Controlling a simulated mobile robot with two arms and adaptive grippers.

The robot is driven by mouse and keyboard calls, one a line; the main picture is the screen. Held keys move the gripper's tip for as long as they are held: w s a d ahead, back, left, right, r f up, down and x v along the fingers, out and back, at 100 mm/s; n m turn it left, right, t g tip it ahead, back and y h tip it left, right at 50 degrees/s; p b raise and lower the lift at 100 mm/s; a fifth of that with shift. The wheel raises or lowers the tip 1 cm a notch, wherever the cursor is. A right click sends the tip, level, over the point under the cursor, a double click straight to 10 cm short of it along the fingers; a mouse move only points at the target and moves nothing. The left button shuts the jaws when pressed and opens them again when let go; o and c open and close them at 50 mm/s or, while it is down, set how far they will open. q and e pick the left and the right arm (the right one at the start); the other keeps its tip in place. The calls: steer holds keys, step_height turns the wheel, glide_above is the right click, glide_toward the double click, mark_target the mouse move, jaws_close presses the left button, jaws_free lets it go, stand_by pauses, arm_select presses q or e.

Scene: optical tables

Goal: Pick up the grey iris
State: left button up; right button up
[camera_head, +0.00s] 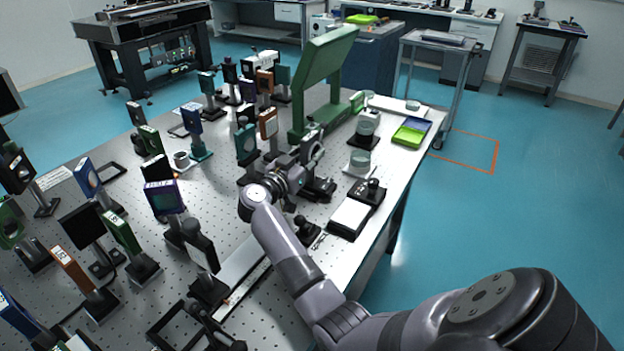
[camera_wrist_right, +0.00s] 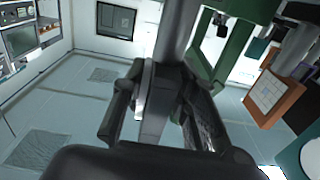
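My right gripper (camera_head: 298,165) reaches over the optical table to a grey ring-shaped mount, apparently the grey iris (camera_head: 314,146), which stands upright over a dark base. In the right wrist view, which is upside down, the iris (camera_wrist_right: 146,92) shows nearly edge-on between the two fingers of my right gripper (camera_wrist_right: 160,115), with its grey post running to the top edge. A narrow gap shows beside the right-hand finger. Whether the fingers press on the iris is not clear. My left gripper is not in view.
A tall green frame (camera_head: 325,75) stands just behind the gripper. An orange mount (camera_head: 267,124) and a teal mount (camera_head: 246,145) stand close to its left. Several other mounts crowd the table's left half. A black-and-white box (camera_head: 351,217) lies at the right edge.

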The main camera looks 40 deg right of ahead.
jaws_close()
stand_by(0.6)
